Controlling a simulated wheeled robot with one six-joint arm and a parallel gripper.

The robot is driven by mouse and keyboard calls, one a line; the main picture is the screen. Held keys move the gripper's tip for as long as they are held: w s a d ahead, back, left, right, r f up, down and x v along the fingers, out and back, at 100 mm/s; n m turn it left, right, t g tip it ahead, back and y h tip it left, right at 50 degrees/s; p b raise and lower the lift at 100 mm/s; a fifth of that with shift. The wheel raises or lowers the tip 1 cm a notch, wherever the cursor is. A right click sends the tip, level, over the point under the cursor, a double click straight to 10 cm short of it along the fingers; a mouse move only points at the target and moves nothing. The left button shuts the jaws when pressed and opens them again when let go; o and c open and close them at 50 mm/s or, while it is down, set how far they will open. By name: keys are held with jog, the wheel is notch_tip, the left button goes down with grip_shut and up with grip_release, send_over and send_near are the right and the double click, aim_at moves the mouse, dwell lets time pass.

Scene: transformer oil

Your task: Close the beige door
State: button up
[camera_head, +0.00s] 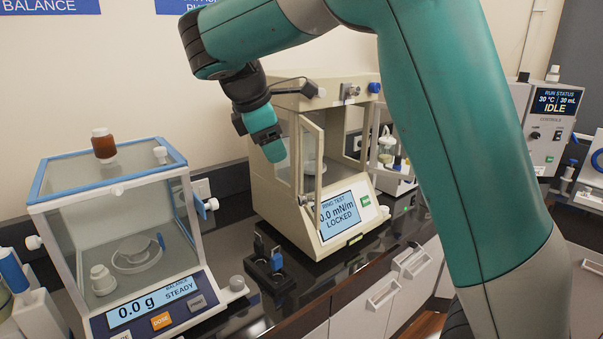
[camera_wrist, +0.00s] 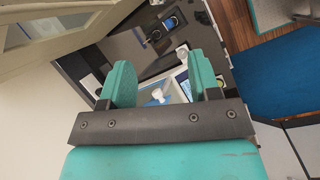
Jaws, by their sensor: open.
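The beige door (camera_head: 320,165) is a narrow framed glass panel on the front of the beige ring test instrument (camera_head: 287,222). It stands open, swung out toward the camera. My gripper (camera_head: 274,148) is to the left of the door, in front of the instrument's left side, with its teal fingers pointing down. In the wrist view my gripper (camera_wrist: 162,78) has its two fingers apart and nothing held between them. A beige frame (camera_wrist: 75,40) lies at upper left there; I cannot tell whether it is the door or the cabinet. Contact with the door cannot be made out.
A balance with a blue-rimmed glass case (camera_head: 110,180) stands at left, with a brown bottle (camera_head: 103,145) on top. A small black holder (camera_head: 270,272) sits on the dark counter before the instrument. A control unit (camera_head: 545,130) showing IDLE is at right.

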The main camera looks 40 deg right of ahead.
aim_at(301, 196)
jog(key=x, duration=1.1)
jog(key=b+x, duration=0.1)
jog(key=x, duration=0.5)
jog(key=shift+w+d+r, duration=0.1)
jog(key=shift+d+r, duration=0.05)
jog(key=shift+d, duration=0.15)
jog(key=shift+c, duration=0.5)
grip_shut()
